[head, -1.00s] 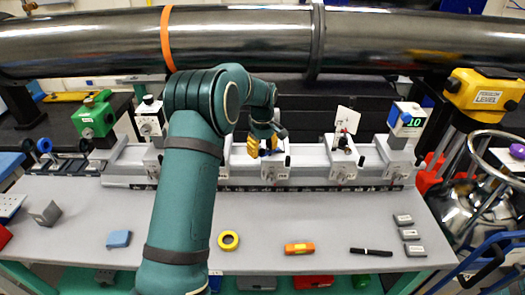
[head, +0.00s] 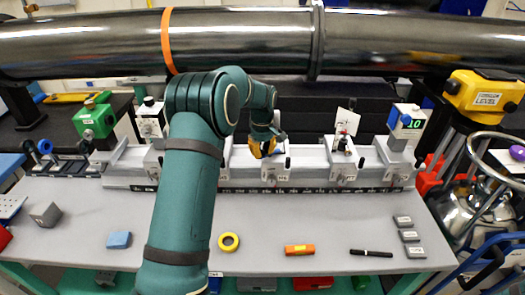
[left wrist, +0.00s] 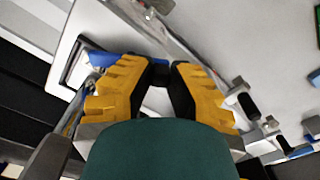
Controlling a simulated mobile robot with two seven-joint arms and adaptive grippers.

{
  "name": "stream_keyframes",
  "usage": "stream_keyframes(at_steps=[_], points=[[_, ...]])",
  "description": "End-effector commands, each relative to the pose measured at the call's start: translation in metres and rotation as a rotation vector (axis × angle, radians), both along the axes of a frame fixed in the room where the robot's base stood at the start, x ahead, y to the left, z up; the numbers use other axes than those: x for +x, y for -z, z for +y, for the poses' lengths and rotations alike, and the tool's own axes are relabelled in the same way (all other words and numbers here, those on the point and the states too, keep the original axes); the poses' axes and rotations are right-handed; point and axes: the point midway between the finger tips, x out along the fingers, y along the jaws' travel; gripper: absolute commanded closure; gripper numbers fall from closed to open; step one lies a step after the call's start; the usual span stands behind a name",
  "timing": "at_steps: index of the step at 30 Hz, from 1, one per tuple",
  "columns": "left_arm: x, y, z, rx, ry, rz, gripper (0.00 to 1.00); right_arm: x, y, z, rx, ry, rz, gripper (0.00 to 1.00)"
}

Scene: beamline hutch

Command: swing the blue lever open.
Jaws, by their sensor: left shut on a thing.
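My left gripper (head: 262,148) reaches over the rail to a mount near the middle of the bench. Its yellow fingers look close together there. In the left wrist view the left gripper (left wrist: 163,66) is shut on the blue lever (left wrist: 102,58). Blue shows beside the left finger, and a little near the right fingertip; the fingers hide the middle of the lever. In the head view the gripper hides most of the lever. My right gripper is in neither view.
The grey rail (head: 209,183) carries several white mounts, one with a white card (head: 347,121). A large dark pipe (head: 240,40) crosses above.

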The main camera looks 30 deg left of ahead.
Motion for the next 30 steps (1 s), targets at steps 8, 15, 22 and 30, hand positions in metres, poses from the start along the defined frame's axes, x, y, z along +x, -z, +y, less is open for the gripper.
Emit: stream_keyframes(at_steps=[8,15,22,30], points=[[0.002,0.000,0.005,0.000,0.170,0.002,1.00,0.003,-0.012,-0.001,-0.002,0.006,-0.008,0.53],[0.006,0.000,0.009,-0.001,0.351,0.002,1.00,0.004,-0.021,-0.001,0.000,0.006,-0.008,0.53],[0.010,0.001,0.011,-0.001,0.486,0.002,1.00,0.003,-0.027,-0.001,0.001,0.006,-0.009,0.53],[0.011,0.002,0.013,-0.001,0.565,0.002,1.00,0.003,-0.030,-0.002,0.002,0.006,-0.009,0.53]])
